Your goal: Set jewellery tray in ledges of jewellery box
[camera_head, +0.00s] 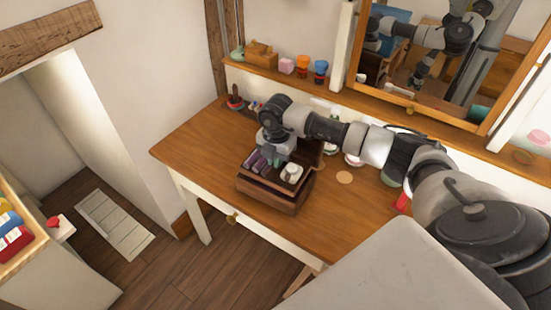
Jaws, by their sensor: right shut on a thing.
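The jewellery box (268,196) is a dark reddish-brown wooden box standing on the dressing table. The jewellery tray (270,180) is at its top opening, with dark purple items at the left and pale round items at the right. My right gripper (278,156) points down over the tray and is shut on it; the fingertips are mostly hidden by the gripper body. The tray looks slightly tilted against the box, and I cannot tell whether it touches the ledges, which are hidden. My left gripper is not in view.
The wooden dressing table (205,150) has free room at left and front right. A red item (403,203) and small dishes lie towards the right. A shelf behind holds cups and a wooden box (262,56). A mirror (440,60) stands behind my right arm.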

